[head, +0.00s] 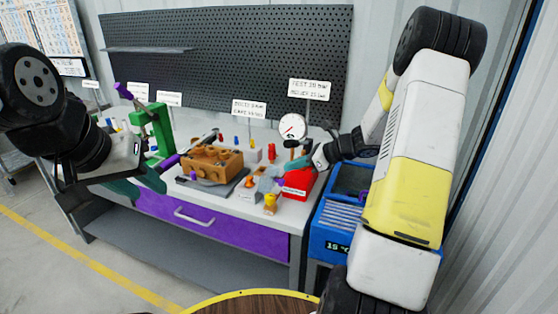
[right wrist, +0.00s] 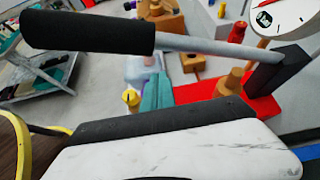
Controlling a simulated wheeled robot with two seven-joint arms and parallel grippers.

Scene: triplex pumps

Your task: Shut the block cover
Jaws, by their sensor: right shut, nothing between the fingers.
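The brown block (head: 208,160), with round openings on top, sits on a dark plate on the bench. I cannot tell its cover apart from the body in the head view. Part of an orange-brown piece also shows at the top of the right wrist view (right wrist: 165,18). My left gripper (head: 143,184) is left of the block at the bench's front edge, its teal fingers apart and apparently empty. My right gripper (head: 314,160) is over the red pump (head: 298,184), to the right of the block; its teal fingers (right wrist: 157,92) are together and empty.
The pump's lever with a black grip (right wrist: 85,33) crosses close to my right gripper. A gauge (head: 292,126) stands behind it. A green stand (head: 160,130) is left of the block. Small coloured parts crowd the bench's right half. A blue machine (head: 340,215) stands to the right.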

